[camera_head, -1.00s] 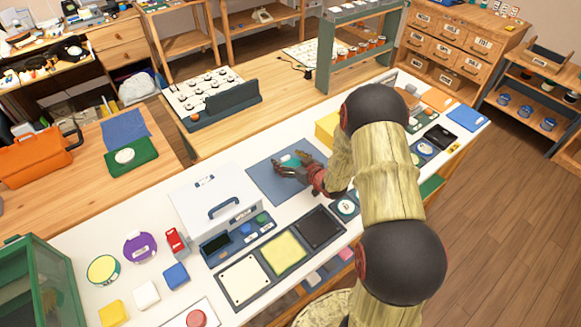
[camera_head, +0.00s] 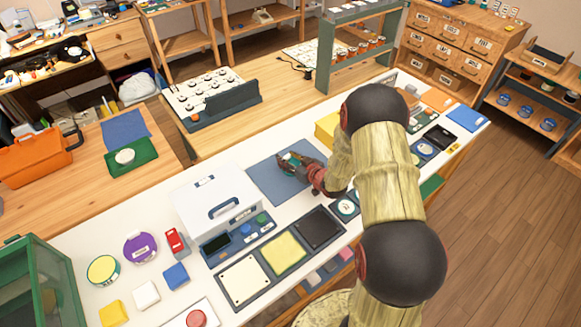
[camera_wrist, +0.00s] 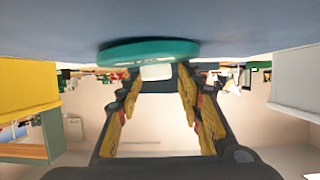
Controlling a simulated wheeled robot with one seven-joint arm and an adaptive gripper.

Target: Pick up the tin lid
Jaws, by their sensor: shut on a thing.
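The tin lid (camera_head: 291,157) is a teal disc on the blue-grey mat (camera_head: 262,178) in the head view, mostly hidden by my fingers. In the wrist view the teal lid (camera_wrist: 148,53) lies against the mat surface, with a small pale block (camera_wrist: 157,72) on it, like a knob. My gripper (camera_head: 289,163) is at the lid, and its fingertips close in on both sides of the pale block in the wrist view (camera_wrist: 158,76). It is shut on the lid by this block. I see no clear gap between lid and mat.
A white box with a handle (camera_head: 213,204) stands left of the mat. A yellow block (camera_head: 327,128) stands behind my wrist. Black, yellow and white panels (camera_head: 283,252) lie in front. The mat's left part is clear.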

